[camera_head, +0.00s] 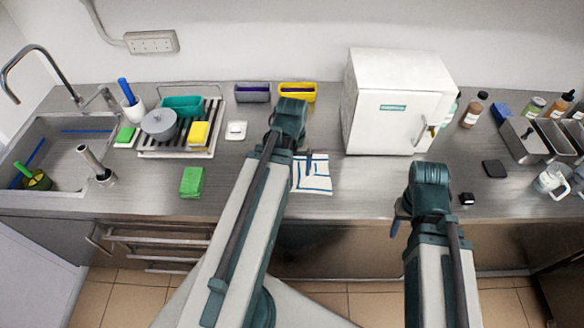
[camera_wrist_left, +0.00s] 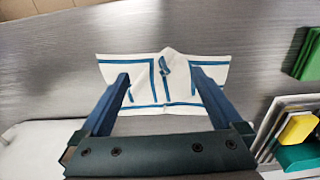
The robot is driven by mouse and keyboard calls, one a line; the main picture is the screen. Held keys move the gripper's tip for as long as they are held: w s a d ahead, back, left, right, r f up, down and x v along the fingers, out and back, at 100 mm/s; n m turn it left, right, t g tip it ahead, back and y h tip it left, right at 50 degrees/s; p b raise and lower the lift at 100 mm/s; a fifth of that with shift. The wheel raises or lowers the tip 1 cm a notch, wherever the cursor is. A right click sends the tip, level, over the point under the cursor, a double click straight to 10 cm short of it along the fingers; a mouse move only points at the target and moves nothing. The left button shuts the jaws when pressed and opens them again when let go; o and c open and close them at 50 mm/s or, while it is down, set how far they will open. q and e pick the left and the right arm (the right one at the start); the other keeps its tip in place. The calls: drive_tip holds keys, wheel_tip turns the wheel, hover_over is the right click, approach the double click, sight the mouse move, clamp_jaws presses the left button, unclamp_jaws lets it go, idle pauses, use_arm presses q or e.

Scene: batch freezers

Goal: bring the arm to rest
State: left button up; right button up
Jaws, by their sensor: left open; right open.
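My left arm reaches over the counter. In the head view the wrist hides most of this gripper. My right gripper (camera_head: 397,217) is near the counter's front edge, mostly hidden behind its own wrist, with nothing seen in it.
A white freezer box (camera_head: 380,110) stands right of my left gripper. A dish rack (camera_head: 150,153), green sponges (camera_head: 192,181) and a sink (camera_head: 60,150) are left. Grey (camera_head: 253,95) and yellow (camera_head: 297,90) bins stand behind. Metal containers (camera_head: 524,140) and jars are far right.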

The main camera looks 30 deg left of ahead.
idle(0.4)
use_arm(q)
drive_tip(key=s+d+f+m+b, duration=0.1)
drive_tip(key=d+m, duration=0.3)
drive_tip(key=d, duration=0.7)
drive_tip(key=s+d+f+m+y+b, duration=0.1)
drive_tip(key=d+m, duration=0.4)
drive_tip(key=d, duration=0.7)
drive_tip(key=shift+s+f+m+b, duration=0.3)
drive_tip(key=shift+s+f+b, duration=0.3)
drive_tip(key=shift+s+b, duration=0.05)
